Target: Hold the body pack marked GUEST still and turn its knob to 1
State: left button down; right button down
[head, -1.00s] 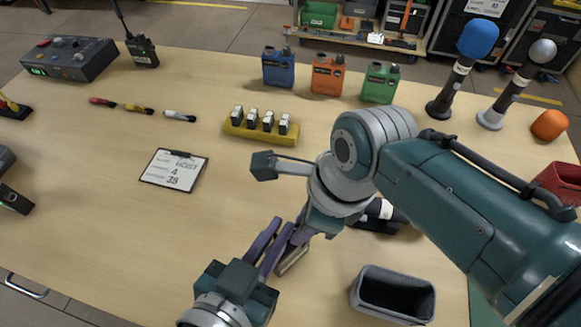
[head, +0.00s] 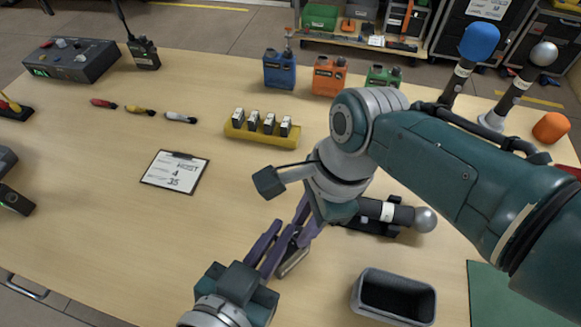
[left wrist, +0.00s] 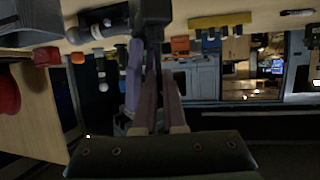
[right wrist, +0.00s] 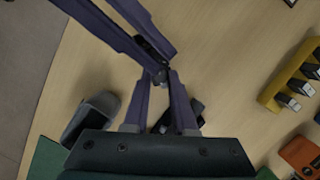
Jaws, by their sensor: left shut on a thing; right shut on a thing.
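A small dark body pack with a pale face (head: 293,262) is held off the table between my two grippers. My left gripper (head: 284,230) is shut on it, fingers pointing up and away. My right gripper (head: 301,226) comes from the upper right, shut at the same spot, seemingly on the pack's knob. The fingers cover most of the pack, so its GUEST mark, knob and setting cannot be read. In the right wrist view the fingers of both grippers meet around a dark part (right wrist: 155,72). The left wrist view is dark there.
A grey open bin (head: 393,297) stands front right. A microphone (head: 392,213) lies in a dark cradle behind my right wrist. A clipboard (head: 175,172) lies left of centre, a yellow battery holder (head: 262,133) behind. Another small dark device (head: 14,200) is at the left edge.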

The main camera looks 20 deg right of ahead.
jog(key=shift+n+g, duration=0.3)
jog(key=shift+n, duration=1.1)
jog(key=shift+w+n+g, duration=0.15)
jog(key=shift+n+g, duration=0.15)
jog(key=shift+n, duration=1.1)
jog(key=shift+n, duration=0.5)
jog(key=c, duration=0.9)
grip_release()
jog(key=shift+c, duration=0.2)
